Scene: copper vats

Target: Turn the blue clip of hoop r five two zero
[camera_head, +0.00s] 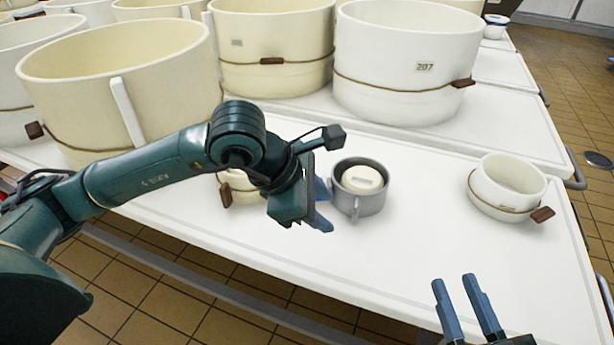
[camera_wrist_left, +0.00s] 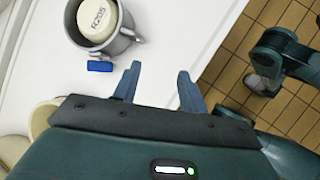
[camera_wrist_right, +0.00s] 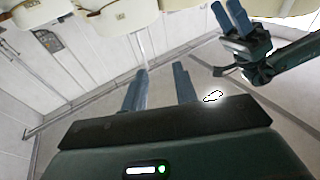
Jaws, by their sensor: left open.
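A grey metal hoop (camera_head: 345,203) shaped like a handled mug stands on the white table, right of my left gripper (camera_head: 322,206), around a cream block (camera_head: 362,179). In the left wrist view the hoop (camera_wrist_left: 126,22) is at the upper left; the block (camera_wrist_left: 95,18) bears a small label whose characters I cannot read surely. A blue clip (camera_wrist_left: 100,66) sits by the hoop's lower side, left of my open, empty left gripper (camera_wrist_left: 159,70). The clip is hidden in the head view. My right gripper (camera_head: 454,281) is open and empty at the table's front.
A small cream vat with a brown clip (camera_head: 508,186) stands at the right. Another small cream vat (camera_head: 240,186) is partly behind my left arm. Large cream vats (camera_head: 405,60) line the back. White table surface is free right of the hoop.

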